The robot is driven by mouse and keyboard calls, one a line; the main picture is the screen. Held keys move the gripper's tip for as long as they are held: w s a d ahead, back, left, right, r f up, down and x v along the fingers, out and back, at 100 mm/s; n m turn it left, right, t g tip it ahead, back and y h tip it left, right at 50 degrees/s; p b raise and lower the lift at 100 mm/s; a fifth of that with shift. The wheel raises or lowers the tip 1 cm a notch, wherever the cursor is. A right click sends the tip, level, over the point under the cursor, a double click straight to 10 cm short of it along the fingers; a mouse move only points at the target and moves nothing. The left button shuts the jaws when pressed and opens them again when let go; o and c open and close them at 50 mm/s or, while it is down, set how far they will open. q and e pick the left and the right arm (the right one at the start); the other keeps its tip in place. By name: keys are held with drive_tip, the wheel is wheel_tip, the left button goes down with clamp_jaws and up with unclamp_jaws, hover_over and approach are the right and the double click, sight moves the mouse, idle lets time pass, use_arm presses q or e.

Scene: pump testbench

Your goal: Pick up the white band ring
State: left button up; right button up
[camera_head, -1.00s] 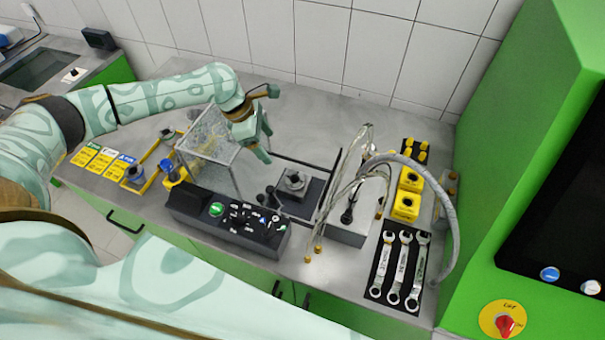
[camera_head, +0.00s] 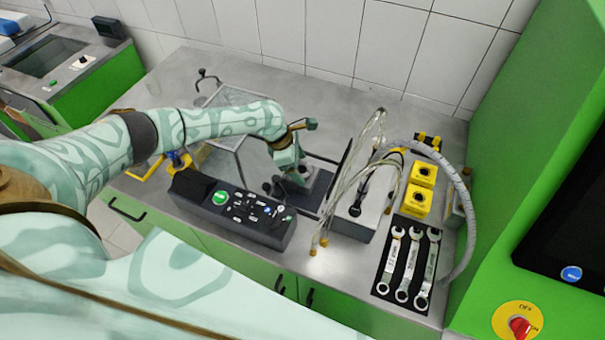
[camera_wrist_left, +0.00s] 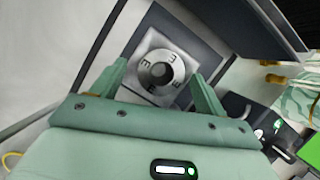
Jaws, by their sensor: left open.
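A round metallic grey piece (camera_wrist_left: 160,72) with a dark centre hole sits on a square grey plate (camera_wrist_left: 149,50) in the left wrist view. I cannot tell for certain whether it is the white band ring; no clearly white band shows. My left gripper (camera_head: 293,170) is over the dark fixture behind the black control box in the head view, largely hiding the plate. In the left wrist view my left gripper (camera_wrist_left: 159,70) is open, with one finger on each side of the round piece. The gap between fingers and piece is hard to judge. My right gripper is not in view.
The black control box (camera_head: 232,209) stands in front of the fixture. Clear hoses (camera_head: 345,190) rise just to its right. Farther right are yellow boxes (camera_head: 417,202) and several wrenches (camera_head: 408,264). A transparent case (camera_head: 232,97) stands behind my arm. The back bench is largely free.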

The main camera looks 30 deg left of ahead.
use_arm(q)
drive_tip(key=shift+s+r, duration=0.1)
drive_tip(key=shift+s, duration=0.05)
drive_tip(key=shift+c, duration=0.8)
drive_tip(key=c, duration=1)
drive_tip(key=shift+r, duration=0.1)
